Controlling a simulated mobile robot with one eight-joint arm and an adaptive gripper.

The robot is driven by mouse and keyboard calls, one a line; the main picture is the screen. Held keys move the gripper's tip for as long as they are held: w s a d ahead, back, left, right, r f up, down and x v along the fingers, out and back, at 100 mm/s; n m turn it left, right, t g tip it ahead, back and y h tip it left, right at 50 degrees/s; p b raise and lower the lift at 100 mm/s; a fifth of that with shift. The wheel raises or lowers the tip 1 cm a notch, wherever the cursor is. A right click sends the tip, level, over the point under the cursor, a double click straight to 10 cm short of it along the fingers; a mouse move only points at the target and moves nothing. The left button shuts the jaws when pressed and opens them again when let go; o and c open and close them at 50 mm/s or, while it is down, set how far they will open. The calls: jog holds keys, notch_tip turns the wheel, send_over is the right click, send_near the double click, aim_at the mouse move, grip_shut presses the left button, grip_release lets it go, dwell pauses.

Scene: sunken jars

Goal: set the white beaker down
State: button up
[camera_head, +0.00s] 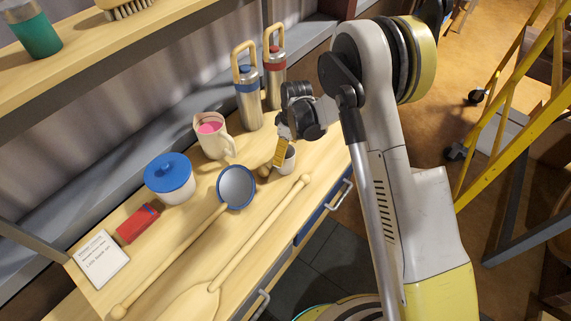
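A small whitish cup (288,163), which looks like the white beaker, is upright at the right part of the wooden bench top, close to its front edge. My gripper (282,150) is right at its rim, with a yellow finger part on the cup's left side. The arm and wrist hide much of the fingers, so I cannot tell whether they are closed on the cup. I also cannot tell whether the cup's base touches the bench.
A white jug with pink contents (211,128) stands left of my gripper, with two handled flasks (247,98) (274,76) behind. A blue-lidded jar (170,179), round blue-rimmed mirror (236,187), red box (138,223), card (101,259) and long wooden tools (262,234) occupy the left and front.

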jog(key=shift+f, duration=0.55)
jog(key=shift+r, duration=0.1)
jog(key=c, duration=1.4)
jog(key=shift+r, duration=0.15)
